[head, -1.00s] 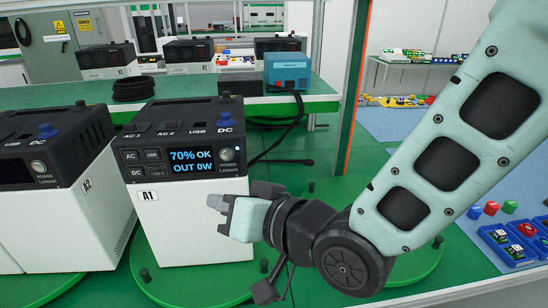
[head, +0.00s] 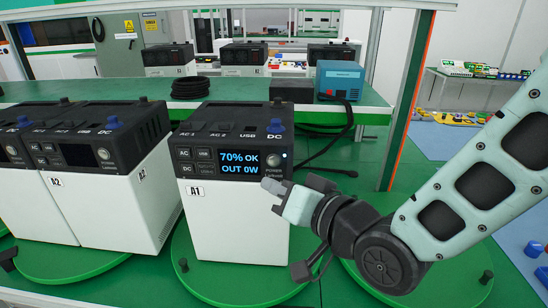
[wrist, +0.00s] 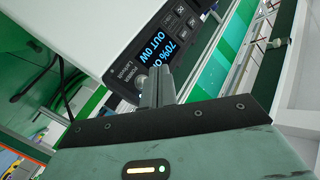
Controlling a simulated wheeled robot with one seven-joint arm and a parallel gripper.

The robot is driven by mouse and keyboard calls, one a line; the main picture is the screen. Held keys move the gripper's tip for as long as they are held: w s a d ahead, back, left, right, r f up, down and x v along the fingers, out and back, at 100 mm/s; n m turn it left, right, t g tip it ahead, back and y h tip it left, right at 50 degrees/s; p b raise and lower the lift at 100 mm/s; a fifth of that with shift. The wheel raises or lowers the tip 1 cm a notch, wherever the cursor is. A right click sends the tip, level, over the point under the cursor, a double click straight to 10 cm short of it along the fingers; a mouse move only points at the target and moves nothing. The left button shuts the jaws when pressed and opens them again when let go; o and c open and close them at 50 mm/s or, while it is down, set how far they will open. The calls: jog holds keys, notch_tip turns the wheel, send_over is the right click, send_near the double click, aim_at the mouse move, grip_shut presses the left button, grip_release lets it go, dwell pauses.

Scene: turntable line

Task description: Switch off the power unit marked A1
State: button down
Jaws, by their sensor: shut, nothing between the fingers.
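The power unit marked A1 (head: 235,225) is a white box with a black top, upright on a green turntable. My gripper (head: 268,184) is shut and empty, in front of the panel just below the button. In the wrist view my fingertips (wrist: 157,80) overlap the button's edge; I cannot tell whether they touch it.
The unit marked A2 (head: 115,205) and another unit stand close on the left. A cable (head: 340,130) hangs behind A1.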

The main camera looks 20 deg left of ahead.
aim_at(263, 161)
jog(key=shift+w+a, duration=0.25)
jog(key=shift+w, duration=0.9)
jog(key=shift+w+a, duration=0.25)
jog(key=shift+w, duration=0.85)
jog(key=shift+w, duration=0.1)
jog(key=shift+w+a, duration=0.1)
jog(key=shift+w, duration=0.2)
jog(key=shift+w+a, duration=0.1)
jog(key=shift+w, duration=0.25)
dwell(0.8)
jog(key=shift+s+b, duration=0.15)
jog(key=shift+b, duration=0.15)
jog(key=shift+s+d, duration=0.2)
jog(key=shift+s, duration=0.4)
jog(key=shift+s+d+b, duration=0.2)
jog(key=shift+s+b, duration=0.15)
jog(key=shift+s, duration=0.45)
jog(key=shift+s+d+b, duration=0.2)
jog(key=shift+s+b, duration=0.1)
jog(key=shift+s, duration=0.55)
jog(key=shift+s+d+b, duration=0.2)
jog(key=shift+s+b, duration=0.15)
jog(key=shift+s, duration=0.45)
